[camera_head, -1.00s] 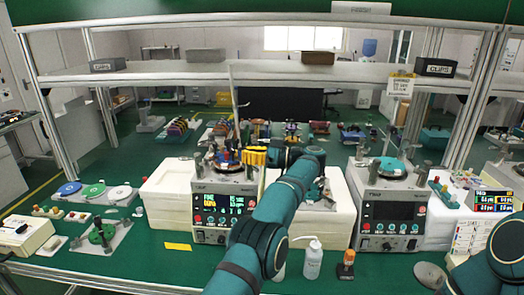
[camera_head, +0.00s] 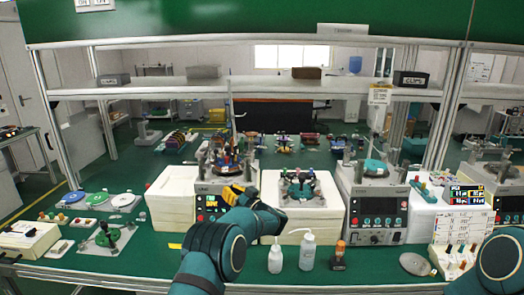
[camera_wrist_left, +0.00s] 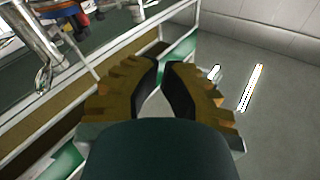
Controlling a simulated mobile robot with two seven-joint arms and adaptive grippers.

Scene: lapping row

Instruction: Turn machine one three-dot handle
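The left lapping machine (camera_head: 207,187) stands on the green bench, with a blue and orange part among metal posts on its top plate (camera_head: 225,162). A second machine (camera_head: 377,205) stands to its right. I cannot tell which is machine one, and no three-dot mark is legible. My left gripper (camera_head: 232,194), with yellow fingers, is in front of the left machine's panel and hides part of it. In the left wrist view, the fingertips (camera_wrist_left: 160,64) meet with nothing visible between them. My right gripper is out of view; only my right arm shows at the lower right.
A white block with a fixture (camera_head: 302,187) stands between the machines. Two bottles (camera_head: 307,252) and an orange-topped post (camera_head: 339,255) stand in front. Coloured discs (camera_head: 97,199) lie at left. A shelf (camera_head: 270,86) crosses above.

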